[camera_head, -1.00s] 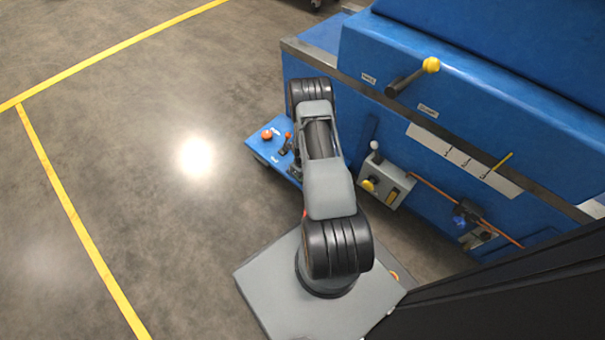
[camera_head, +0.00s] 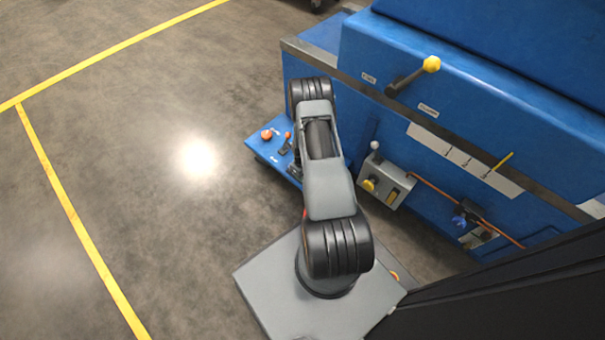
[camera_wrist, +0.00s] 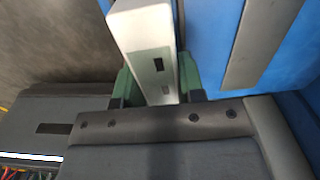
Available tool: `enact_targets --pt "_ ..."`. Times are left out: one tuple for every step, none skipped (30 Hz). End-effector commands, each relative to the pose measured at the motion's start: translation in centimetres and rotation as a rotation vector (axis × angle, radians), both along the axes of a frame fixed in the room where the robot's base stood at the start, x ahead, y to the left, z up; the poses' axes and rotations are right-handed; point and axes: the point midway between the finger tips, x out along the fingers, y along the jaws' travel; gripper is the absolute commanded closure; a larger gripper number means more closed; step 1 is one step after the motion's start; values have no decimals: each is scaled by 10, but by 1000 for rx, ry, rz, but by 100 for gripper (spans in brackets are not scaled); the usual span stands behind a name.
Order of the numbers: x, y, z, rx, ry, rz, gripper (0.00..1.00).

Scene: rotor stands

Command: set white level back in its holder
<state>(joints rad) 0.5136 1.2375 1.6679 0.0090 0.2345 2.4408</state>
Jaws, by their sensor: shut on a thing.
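The white level (camera_wrist: 143,35) is a long pale bar with a small dark window in its side. In the wrist view it stretches from the top edge down between the green fingers of my gripper (camera_wrist: 157,84). My gripper is shut on it, one finger on each side. In the head view my own arm hides the gripper and the level. I cannot make out the holder for certain in either view.
A large blue machine (camera_head: 470,70) fills the right side, with a yellow-knobbed handle (camera_head: 412,76) and a grey control box (camera_head: 386,184) on it. A low blue platform (camera_head: 262,150) with orange knobs stands beside my arm. Open floor lies left.

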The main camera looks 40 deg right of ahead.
Motion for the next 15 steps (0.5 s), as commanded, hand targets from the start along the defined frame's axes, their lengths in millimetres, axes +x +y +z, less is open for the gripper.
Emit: enact_targets --pt "0 0 0 0 0 0 98" --pt "0 0 0 0 0 0 98" --pt "0 0 0 0 0 0 98" --pt "0 0 -1 0 0 0 98" --pt "0 0 -1 0 0 0 98" --pt "0 0 -1 0 0 0 98" --pt "0 0 -2 0 0 0 98" --pt "0 0 -2 0 0 0 98" --pt "0 0 -3 0 0 0 98" --pt "0 0 -3 0 0 0 98" --pt "0 0 -3 0 0 0 98" --pt "0 0 -4 0 0 0 98" --pt "0 0 -4 0 0 0 98" --pt "0 0 -5 0 0 0 98" --pt "0 0 -5 0 0 0 98"
